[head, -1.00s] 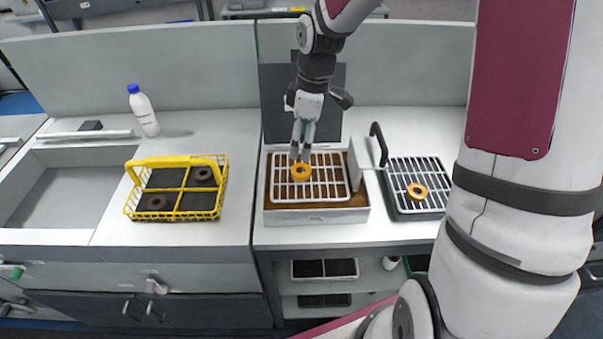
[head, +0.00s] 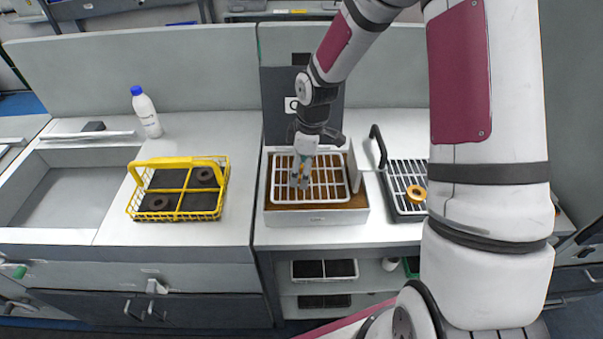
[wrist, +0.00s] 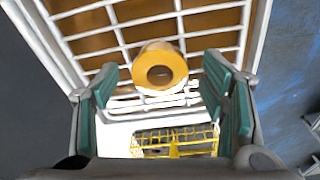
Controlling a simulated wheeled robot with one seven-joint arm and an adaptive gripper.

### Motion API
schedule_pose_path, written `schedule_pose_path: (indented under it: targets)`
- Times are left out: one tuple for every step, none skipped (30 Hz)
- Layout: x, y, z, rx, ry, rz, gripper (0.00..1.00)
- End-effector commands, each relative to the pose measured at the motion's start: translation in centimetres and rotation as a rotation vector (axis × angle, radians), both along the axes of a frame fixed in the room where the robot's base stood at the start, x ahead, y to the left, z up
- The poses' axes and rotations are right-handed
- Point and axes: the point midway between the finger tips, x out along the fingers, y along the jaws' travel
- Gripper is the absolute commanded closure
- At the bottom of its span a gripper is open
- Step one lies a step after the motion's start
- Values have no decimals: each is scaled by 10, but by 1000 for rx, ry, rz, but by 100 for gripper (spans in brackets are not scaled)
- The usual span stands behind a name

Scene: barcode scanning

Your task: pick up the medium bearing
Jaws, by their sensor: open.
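An orange ring-shaped bearing (wrist: 161,56) lies on the white wire grid (wrist: 80,10) of a tray with brown liquid. In the wrist view it sits between and just beyond my open fingertips, with its hole facing the camera. My gripper (head: 299,184) is open and points down over the left part of this grid (head: 337,175) in the head view. There it hides nearly all of this bearing. A second orange bearing (head: 416,193) lies on the rack at the right. Two dark bearings (head: 158,203) sit in the yellow basket. I cannot tell from size alone which is medium.
The yellow basket (head: 181,161) stands on the left counter, with a white bottle (head: 147,113) behind it. The tray's white walls (head: 318,218) surround the grid. A dark handle (head: 378,145) rises between tray and right rack (head: 407,216). The counter between basket and tray is clear.

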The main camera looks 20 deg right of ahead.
Motion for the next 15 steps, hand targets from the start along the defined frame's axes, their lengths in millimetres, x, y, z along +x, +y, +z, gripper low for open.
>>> schedule_pose_path:
  targets:
    - [0, 0, 0, 0, 0, 0, 34]
    - [0, 0, 0, 0, 0, 0, 34]
    - [0, 0, 0, 0, 0, 0, 41]
    - [0, 0, 0, 0, 0, 0, 48]
    - [0, 0, 0, 0, 0, 0, 55]
    - [0, 0, 0, 0, 0, 0, 64]
    - [0, 0, 0, 0, 0, 1, 70]
    - [0, 0, 0, 0, 0, 1, 77]
    - [0, 0, 0, 0, 0, 1, 86]
    - [0, 0, 0, 0, 0, 1, 90]
    - [0, 0, 0, 0, 0, 1, 90]
    - [0, 0, 1, 0, -1, 1, 95]
    - [0, 0, 1, 0, -1, 1, 95]
    - [0, 0, 1, 0, -1, 1, 95]
    - [0, 0, 1, 0, -1, 1, 95]
